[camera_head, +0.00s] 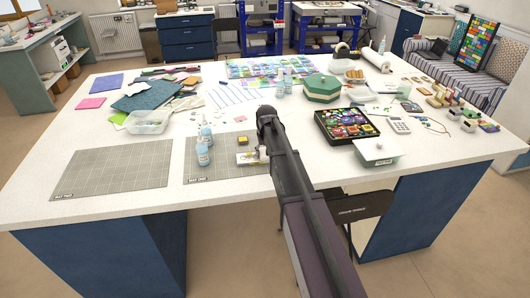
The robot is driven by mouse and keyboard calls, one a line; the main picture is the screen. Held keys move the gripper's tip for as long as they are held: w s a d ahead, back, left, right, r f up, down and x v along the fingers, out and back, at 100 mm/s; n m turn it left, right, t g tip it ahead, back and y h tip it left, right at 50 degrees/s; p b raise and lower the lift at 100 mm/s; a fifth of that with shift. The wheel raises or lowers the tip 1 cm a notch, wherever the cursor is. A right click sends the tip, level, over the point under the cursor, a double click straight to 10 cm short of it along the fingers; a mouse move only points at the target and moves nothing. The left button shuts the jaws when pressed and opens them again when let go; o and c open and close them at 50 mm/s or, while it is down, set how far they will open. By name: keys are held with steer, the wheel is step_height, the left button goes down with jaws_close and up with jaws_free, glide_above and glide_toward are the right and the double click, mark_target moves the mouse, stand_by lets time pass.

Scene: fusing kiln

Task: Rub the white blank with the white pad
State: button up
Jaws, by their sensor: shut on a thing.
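My arm reaches from the bottom over the front of the table, and my gripper (262,152) is low over the right edge of the right grey cutting mat (212,171). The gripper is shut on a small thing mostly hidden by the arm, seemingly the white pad. A small pale piece (246,158) shows just left of the fingertips, low at the mat. It is too small to tell whether it is the white blank or part of the pad, or whether they touch. A small yellow and dark block (242,141) sits just behind it.
A clear tub (148,122) is behind the left cutting mat (115,168), which is bare. A black tray of coloured pieces (345,126) and a green lidded box (321,89) stand right of my arm.

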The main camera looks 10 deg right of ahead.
mark_target(239, 158)
steer(key=shift+a, duration=0.15)
steer(key=shift+w+a, duration=0.15)
steer(key=shift+a, duration=1.5)
steer(key=shift+a, duration=0.1)
steer(key=shift+w+a+f, duration=0.1)
steer(key=shift+a, duration=1.55)
steer(key=shift+a, duration=0.15)
steer(key=shift+w+a, duration=0.2)
steer(key=shift+a, duration=1.4)
